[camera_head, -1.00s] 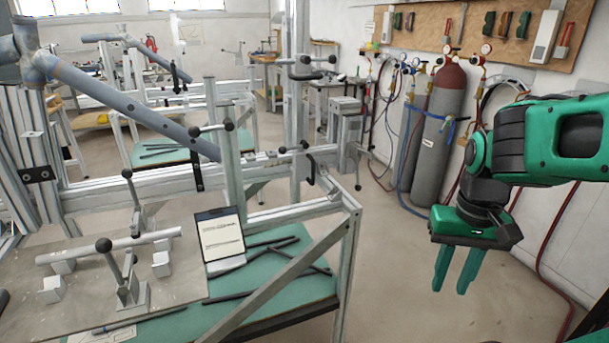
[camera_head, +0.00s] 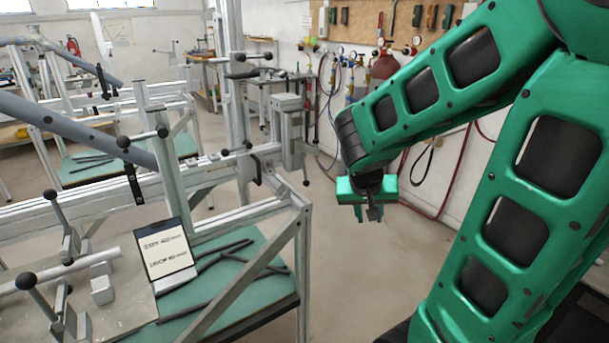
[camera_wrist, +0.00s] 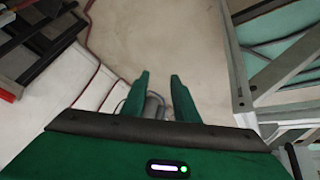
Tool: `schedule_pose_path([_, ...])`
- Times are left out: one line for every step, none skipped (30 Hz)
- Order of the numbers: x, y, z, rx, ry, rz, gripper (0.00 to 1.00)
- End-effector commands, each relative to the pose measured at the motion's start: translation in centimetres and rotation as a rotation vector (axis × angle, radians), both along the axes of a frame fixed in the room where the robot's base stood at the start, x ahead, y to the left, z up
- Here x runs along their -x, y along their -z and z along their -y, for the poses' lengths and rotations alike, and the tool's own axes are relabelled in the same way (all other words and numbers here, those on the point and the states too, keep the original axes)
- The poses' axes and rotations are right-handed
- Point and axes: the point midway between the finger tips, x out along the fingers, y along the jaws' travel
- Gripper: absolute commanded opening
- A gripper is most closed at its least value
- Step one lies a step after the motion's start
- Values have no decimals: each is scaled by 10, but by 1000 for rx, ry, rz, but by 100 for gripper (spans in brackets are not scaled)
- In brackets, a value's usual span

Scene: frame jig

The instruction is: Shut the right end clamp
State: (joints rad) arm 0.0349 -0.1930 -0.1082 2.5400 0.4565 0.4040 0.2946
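Two hand clamps with upright levers and black ball ends stand on the grey plate (camera_head: 115,310) at lower left. The rear clamp (camera_head: 70,240) and the front clamp (camera_head: 68,318) are beside a pale tube (camera_head: 90,260). Both levers are tilted up to the left. I cannot tell which is the right end clamp. My gripper (camera_head: 368,212) hangs over the floor, well right of the clamps and the frame. In the wrist view its two fingers (camera_wrist: 160,85) are apart with nothing between them. No hand clamp on the plate shows in the wrist view.
The metal frame (camera_head: 300,245) stands between my gripper and the plate. It also fills the right of the wrist view (camera_wrist: 240,80). A text card (camera_head: 166,252) leans beside the plate. Dark rods (camera_head: 205,300) lie on the green shelf. Floor under my gripper is clear.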

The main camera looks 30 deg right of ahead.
Motion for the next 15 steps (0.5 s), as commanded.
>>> schedule_pose_path([-27,3,2,63,-16,43,27])
schedule_pose_path([-42,2,4,99,-24,79,27])
schedule_pose_path([-63,1,5,146,-37,129,27])
schedule_pose_path([-79,0,4,179,-52,166,27])
schedule_pose_path([-95,-2,2,210,-70,205,27])
schedule_pose_path([-114,-4,-2,247,-94,254,27])
schedule_pose_path([-128,-6,-7,270,-115,290,27])
schedule_pose_path([-140,-7,-11,293,-135,325,27])
schedule_pose_path([-156,-9,-18,317,-164,369,27])
schedule_pose_path([-166,-11,-24,332,-183,399,27])
schedule_pose_path([-176,-12,-30,345,-206,428,27])
schedule_pose_path([-186,-14,-37,358,-228,460,27])
schedule_pose_path([-193,-15,-43,366,-246,482,27])
schedule_pose_path([-199,-16,-48,372,-260,500,27])
schedule_pose_path([-205,-17,-53,379,-276,521,27])
